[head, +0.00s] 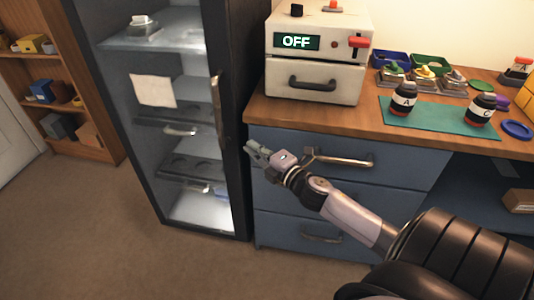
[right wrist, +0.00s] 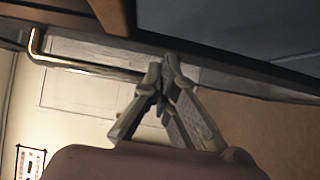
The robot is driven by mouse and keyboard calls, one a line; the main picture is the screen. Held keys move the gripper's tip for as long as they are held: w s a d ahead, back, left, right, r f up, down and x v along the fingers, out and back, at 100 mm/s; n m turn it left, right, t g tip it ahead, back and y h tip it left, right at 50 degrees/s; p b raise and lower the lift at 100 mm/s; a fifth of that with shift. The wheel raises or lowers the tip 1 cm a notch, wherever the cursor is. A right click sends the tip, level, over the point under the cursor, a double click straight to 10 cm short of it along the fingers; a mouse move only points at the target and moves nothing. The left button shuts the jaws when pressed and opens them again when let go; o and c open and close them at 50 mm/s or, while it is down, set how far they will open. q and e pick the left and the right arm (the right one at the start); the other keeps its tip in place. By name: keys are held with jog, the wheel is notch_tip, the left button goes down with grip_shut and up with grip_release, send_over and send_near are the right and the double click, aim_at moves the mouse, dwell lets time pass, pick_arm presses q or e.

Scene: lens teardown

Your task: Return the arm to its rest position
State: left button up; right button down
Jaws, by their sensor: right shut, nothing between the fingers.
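My right gripper (head: 256,150) is in the head view in front of the blue drawer unit, near the cabinet's right edge. It is shut and empty. In the right wrist view its fingers (right wrist: 165,75) meet at the tips with nothing between them. My right arm reaches in from the lower right, beside the top drawer's handle (head: 340,160). Whether the gripper touches the drawer front cannot be told. My left gripper is not in view.
A glass-door cabinet (head: 243,120) stands to the left. A machine reading OFF (head: 318,70) sits on the wooden worktop (head: 300,118). A shelf (head: 90,148) stands far left. The floor (head: 120,240) is clear at lower left.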

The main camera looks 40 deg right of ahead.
jog(key=s, duration=0.6)
jog(key=shift+d, duration=0.1)
